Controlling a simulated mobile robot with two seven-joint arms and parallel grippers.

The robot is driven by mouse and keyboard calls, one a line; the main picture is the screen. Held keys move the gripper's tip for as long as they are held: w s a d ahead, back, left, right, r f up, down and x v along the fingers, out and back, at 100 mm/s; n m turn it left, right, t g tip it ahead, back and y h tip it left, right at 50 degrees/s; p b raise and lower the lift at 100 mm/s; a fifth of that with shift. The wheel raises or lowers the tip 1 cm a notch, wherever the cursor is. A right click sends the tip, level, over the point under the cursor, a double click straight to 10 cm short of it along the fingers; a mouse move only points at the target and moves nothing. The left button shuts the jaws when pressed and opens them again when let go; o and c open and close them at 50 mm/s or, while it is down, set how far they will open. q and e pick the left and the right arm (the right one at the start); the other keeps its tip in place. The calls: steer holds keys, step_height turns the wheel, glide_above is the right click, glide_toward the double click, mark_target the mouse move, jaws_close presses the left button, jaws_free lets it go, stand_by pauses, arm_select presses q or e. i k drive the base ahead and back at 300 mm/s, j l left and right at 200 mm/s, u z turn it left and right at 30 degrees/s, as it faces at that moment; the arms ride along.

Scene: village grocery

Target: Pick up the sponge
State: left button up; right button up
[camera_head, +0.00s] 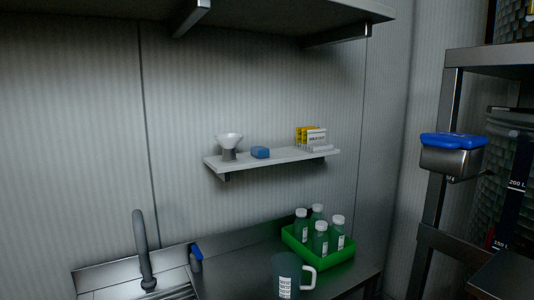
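A small blue block that looks like the sponge (260,152) lies on a narrow white wall shelf (285,156), in the middle of the head view. It sits between a white funnel-shaped item (229,145) on its left and a small rack of yellow and white packets (311,138) on its right. Nothing covers it. Neither of my grippers shows in this view.
A sink faucet (141,245) stands left. A bracketed upper shelf (270,22) overhangs. A blue-lidded metal container (452,155) is at right.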

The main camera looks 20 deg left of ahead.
mark_target(259, 152)
steer(key=u, duration=0.85)
